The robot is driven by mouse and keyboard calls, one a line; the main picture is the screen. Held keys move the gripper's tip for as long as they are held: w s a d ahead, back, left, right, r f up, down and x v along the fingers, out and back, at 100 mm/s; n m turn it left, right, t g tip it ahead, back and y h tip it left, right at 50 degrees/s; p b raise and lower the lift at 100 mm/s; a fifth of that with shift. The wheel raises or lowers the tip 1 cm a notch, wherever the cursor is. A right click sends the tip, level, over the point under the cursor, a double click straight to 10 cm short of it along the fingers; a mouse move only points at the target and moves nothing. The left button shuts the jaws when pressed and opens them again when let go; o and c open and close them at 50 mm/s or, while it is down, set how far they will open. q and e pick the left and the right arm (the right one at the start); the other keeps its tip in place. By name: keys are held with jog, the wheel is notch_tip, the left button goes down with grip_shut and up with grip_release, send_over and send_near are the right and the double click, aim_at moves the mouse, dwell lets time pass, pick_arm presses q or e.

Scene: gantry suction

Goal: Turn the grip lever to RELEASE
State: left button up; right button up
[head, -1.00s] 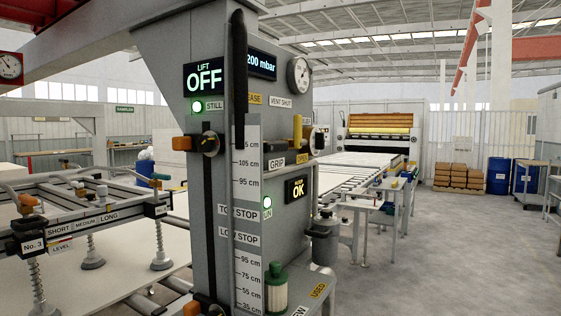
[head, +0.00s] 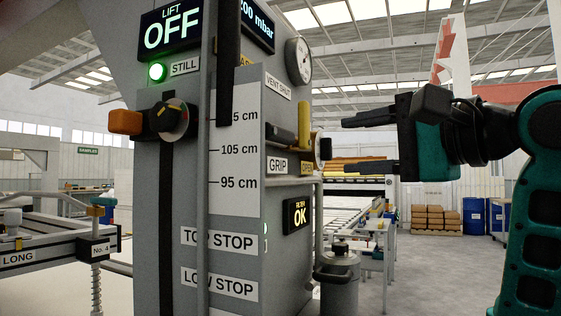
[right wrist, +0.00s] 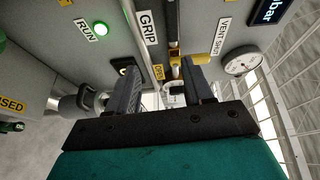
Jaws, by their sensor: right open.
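The grip lever (head: 304,125) is a yellow handle standing upright on the side face of the grey column, beside the GRIP label (head: 278,165). A small yellow label (head: 308,168) sits below it, its word not readable. In the right wrist view the lever (right wrist: 190,72) shows past the right-hand finger, partly hidden. My right gripper (head: 345,143) is open and empty, its fingers pointing left at the lever's side of the column, apart from the lever in the head view. It also shows in the right wrist view (right wrist: 163,72). My left gripper is not in view.
A pressure gauge (head: 299,61) and the VENT SHUT label (head: 277,86) are above the lever. An orange-handled knob (head: 126,121) is on the front face. Open floor lies to the right.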

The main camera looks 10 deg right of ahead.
aim_at(289, 135)
jog(key=w+a, duration=0.2)
jog(key=w+a+r, duration=0.1)
jog(key=w+a, duration=0.2)
jog(key=w+a+r, duration=0.1)
jog(key=w+a, duration=0.1)
jog(key=w, duration=0.1)
jog(key=shift+a+r+b, duration=0.1)
jog(key=shift+a+b, duration=0.1)
jog(key=shift+b, duration=0.2)
jog(key=shift+c, duration=0.2)
grip_shut()
dwell(0.5)
